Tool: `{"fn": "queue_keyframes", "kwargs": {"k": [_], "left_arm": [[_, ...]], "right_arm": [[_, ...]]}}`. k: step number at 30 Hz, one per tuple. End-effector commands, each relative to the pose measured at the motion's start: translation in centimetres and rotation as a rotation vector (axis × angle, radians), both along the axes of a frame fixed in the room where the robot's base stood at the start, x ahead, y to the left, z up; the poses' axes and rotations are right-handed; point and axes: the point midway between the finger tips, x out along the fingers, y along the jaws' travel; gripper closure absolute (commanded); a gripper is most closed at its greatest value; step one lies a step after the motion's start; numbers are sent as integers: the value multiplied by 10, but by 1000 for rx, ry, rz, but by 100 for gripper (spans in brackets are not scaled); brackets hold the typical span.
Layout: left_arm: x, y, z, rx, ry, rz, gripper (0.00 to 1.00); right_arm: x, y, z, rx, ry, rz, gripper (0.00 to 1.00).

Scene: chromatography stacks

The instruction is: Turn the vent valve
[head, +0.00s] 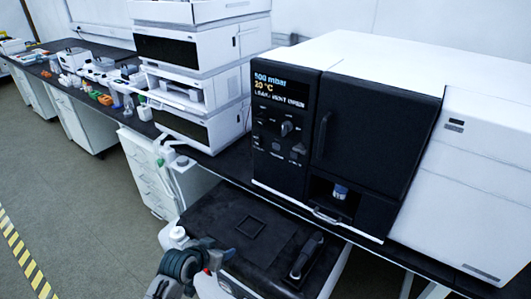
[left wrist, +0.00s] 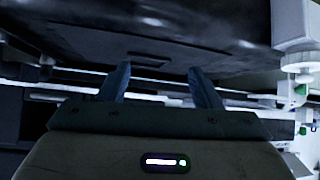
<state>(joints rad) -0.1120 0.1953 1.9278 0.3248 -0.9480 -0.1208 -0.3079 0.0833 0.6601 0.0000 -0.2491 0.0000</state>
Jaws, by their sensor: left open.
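The black control panel (head: 285,125) is on the front of the large white and black instrument in the head view. A light knob (head: 287,128) sits at its middle, with smaller controls around it; I take this knob for the vent valve, but its label is too small to read. My left gripper (head: 227,255) is low in the head view, well below and left of the panel, touching nothing that I can see. In the left wrist view its two fingers (left wrist: 160,75) stand apart with nothing between them. The knob is not seen there. My right gripper is not in view.
The panel display (head: 278,86) reads 500 mbar and 20 °C, with a blurred line beneath. A dark door (head: 365,130) is right of the panel, above a recess with a blue-capped vial (head: 340,191). Stacked white modules (head: 195,60) stand left. Open floor (head: 85,215) lies at left.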

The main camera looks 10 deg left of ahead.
Motion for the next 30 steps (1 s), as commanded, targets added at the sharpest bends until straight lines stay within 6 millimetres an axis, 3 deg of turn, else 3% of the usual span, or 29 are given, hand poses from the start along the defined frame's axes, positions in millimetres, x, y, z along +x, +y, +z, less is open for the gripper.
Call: {"fn": "queue_keyframes", "kwargs": {"k": [1, 5, 9, 12, 15, 20, 26, 30], "left_arm": [[19, -1, 23, -12, -57, -12, 42], [62, -3, 85, -48, -207, -46, 42], [103, -6, 169, -91, -395, -87, 42], [125, -7, 232, -119, -529, -116, 42], [136, -7, 277, -141, -624, -137, 42], [143, -8, 308, -155, -687, -150, 42], [165, -17, 311, -160, -689, -150, 42], [192, -27, 311, -162, -687, -150, 42]], "right_arm": [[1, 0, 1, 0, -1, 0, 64], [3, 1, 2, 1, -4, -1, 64], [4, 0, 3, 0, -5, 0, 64], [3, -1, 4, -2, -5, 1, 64], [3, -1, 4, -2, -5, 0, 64], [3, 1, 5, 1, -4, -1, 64], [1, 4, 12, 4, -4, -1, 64], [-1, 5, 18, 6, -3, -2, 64]]}}
